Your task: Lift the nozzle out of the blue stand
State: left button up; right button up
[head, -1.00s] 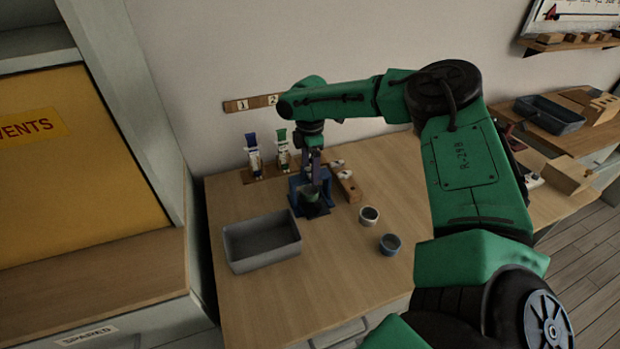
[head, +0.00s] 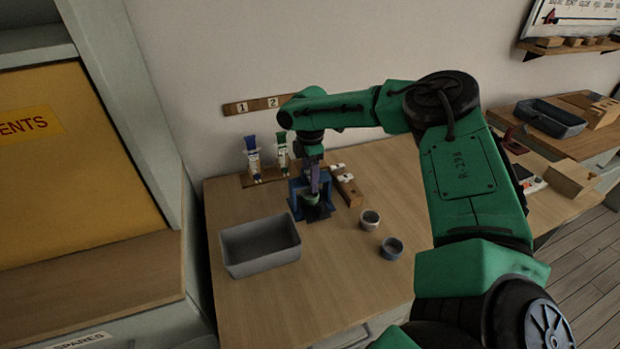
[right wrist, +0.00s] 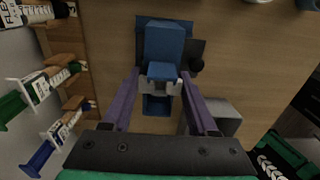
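The blue stand (head: 297,190) is on the wooden table near the wall, partly hidden by my right gripper (head: 315,182). In the right wrist view the stand (right wrist: 165,38) is at upper middle. My right gripper (right wrist: 160,75) points down at it, its two purple fingers apart on either side of a blue piece with light grey parts. Whether the fingers press on it cannot be made out. I cannot separate the nozzle clearly from the stand; a greenish rounded part (head: 306,198) shows low at the stand. My left gripper is out of view.
A grey bin (head: 260,246) stands left of the stand. Two small cups (head: 370,219) (head: 391,248) are to its right. A rack with tubes (head: 254,160) is behind left, and a wooden block (head: 346,188) close on the right. The table's front is clear.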

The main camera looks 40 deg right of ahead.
jog(key=shift+r+p, duration=3.15)
jog(key=shift+r, duration=1.15)
